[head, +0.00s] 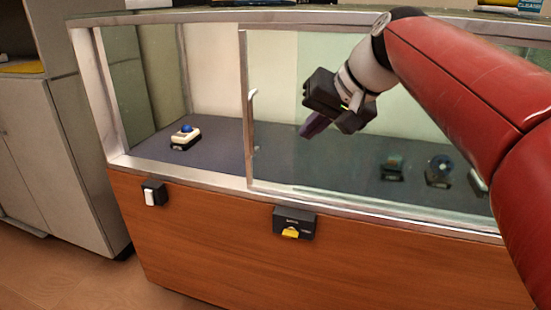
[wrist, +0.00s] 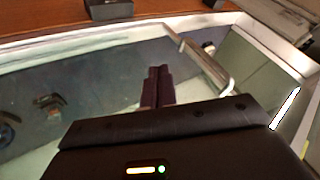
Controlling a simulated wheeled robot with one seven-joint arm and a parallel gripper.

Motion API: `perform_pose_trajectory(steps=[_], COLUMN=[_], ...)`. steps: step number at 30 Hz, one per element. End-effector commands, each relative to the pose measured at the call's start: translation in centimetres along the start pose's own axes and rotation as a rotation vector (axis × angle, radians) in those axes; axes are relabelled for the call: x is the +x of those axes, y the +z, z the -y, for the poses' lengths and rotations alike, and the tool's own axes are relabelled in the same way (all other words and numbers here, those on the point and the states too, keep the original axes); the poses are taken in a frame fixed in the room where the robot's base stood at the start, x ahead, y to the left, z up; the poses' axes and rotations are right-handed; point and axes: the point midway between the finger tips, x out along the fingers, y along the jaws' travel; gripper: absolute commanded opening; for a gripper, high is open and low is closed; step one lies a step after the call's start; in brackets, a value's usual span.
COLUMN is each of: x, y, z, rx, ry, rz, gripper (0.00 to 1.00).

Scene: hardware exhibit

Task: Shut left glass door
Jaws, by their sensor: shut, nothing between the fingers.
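The display case's glass door (head: 340,165) has a metal vertical edge (head: 248,120) and stands over the right part of the front. A small pale handle (head: 253,93) shows beside that edge. The left part of the front appears open. My gripper (head: 305,130) is in front of the glass, right of the handle and apart from it. Its dark fingers are together and empty. In the wrist view the shut fingers (wrist: 158,75) point toward the glass, and the metal edge (wrist: 205,65) runs to their right. I cannot tell if the fingers touch the glass.
Several small exhibits, one a round item (head: 438,170), lie behind the glass at right. A white switch (head: 150,195) and a box with a yellow part (head: 292,225) protrude from the wooden front. A grey cabinet (head: 50,150) stands at left.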

Motion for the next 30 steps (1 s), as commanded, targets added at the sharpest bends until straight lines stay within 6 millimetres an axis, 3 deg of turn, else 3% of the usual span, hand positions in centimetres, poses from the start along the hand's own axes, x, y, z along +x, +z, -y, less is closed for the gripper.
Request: perform_pose_trajectory(steps=[5,17,22,30], x=[2.0,10.3,10.7,11.2], y=[0.0,0.0,-0.3,-0.5], z=[0.1,0.0,2.7,3.8], rx=[-0.001,0.000,-0.004,0.000], ry=[-0.002,0.000,-0.002,0.000], rz=[0.003,0.002,0.000,-0.001], gripper=[0.00,0.00,0.00,0.00])
